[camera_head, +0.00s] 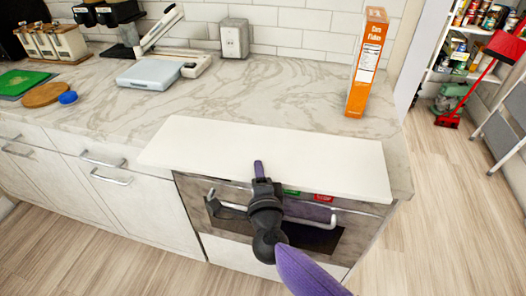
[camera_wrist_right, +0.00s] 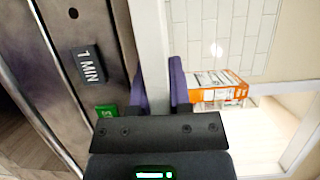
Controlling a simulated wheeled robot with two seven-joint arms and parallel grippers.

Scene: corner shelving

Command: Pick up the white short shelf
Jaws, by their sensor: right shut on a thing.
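The white short shelf (camera_head: 290,158) is a flat white board at the front edge of the marble counter, above the oven front. Whether it touches the counter I cannot tell. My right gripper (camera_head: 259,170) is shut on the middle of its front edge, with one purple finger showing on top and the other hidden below. In the right wrist view the shelf (camera_wrist_right: 150,45) is a pale strip seen edge-on between the two purple fingers (camera_wrist_right: 160,85). My left gripper is in neither view.
An orange cereal box (camera_head: 367,65) stands on the counter behind the shelf's right end. A pale blue scale (camera_head: 148,74), a blue round thing (camera_head: 68,97) and boards (camera_head: 46,95) lie to the left. Oven handle (camera_head: 310,212) is below the shelf.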

